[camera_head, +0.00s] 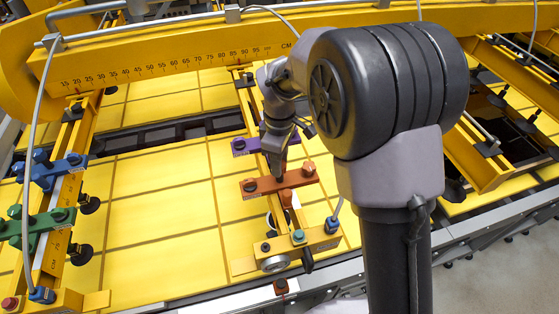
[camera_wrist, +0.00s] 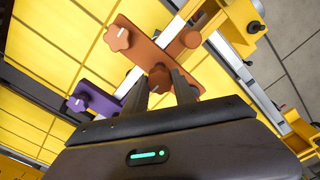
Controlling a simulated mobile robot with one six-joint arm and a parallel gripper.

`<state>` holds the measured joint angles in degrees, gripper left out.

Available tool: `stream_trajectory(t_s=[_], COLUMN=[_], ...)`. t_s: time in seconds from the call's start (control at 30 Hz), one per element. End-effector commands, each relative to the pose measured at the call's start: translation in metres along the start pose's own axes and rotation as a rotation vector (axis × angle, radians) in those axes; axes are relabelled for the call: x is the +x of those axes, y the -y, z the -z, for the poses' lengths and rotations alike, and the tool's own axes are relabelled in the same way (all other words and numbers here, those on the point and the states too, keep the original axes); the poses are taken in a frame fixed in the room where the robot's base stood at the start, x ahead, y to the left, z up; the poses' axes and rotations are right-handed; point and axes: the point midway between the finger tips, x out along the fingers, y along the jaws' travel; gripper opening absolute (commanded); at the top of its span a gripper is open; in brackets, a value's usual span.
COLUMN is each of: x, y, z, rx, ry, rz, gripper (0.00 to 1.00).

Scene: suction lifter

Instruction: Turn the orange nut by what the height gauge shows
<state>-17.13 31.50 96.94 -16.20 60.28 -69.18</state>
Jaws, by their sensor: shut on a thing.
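An orange bracket (camera_head: 268,183) with several orange knobs sits across a yellow arm of the lifter frame. It also shows in the wrist view (camera_wrist: 150,52). My gripper (camera_head: 279,176) points down at the bracket's middle. In the wrist view its two fingers (camera_wrist: 161,86) stand on either side of an orange nut (camera_wrist: 160,77), shut on it. Its lower part is hidden by the fingers. Another orange knob (camera_wrist: 118,37) is at the bracket's end. A round silver-rimmed dial (camera_head: 275,263) is at the arm's near end; I cannot read it or tell whether it is the height gauge.
A purple bracket (camera_head: 250,146) is just behind the orange one. Blue (camera_head: 60,170) and green (camera_head: 40,228) brackets sit on the left arm. A yellow crossbeam (camera_head: 170,68) carries a centimetre scale. Yellow panels (camera_head: 160,200) lie below, with free room between the arms.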

Motion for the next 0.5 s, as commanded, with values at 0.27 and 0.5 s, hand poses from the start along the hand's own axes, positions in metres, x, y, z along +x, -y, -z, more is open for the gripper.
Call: stream_trajectory(t_s=[0.27, 0.5], x=[0.0017, 0.0009], y=[0.0010, 0.0005], z=[-0.0007, -0.0003], rx=[0.001, 0.001], ry=[0.002, 0.001], rz=[0.004, 0.002], gripper=[0.00, 0.54])
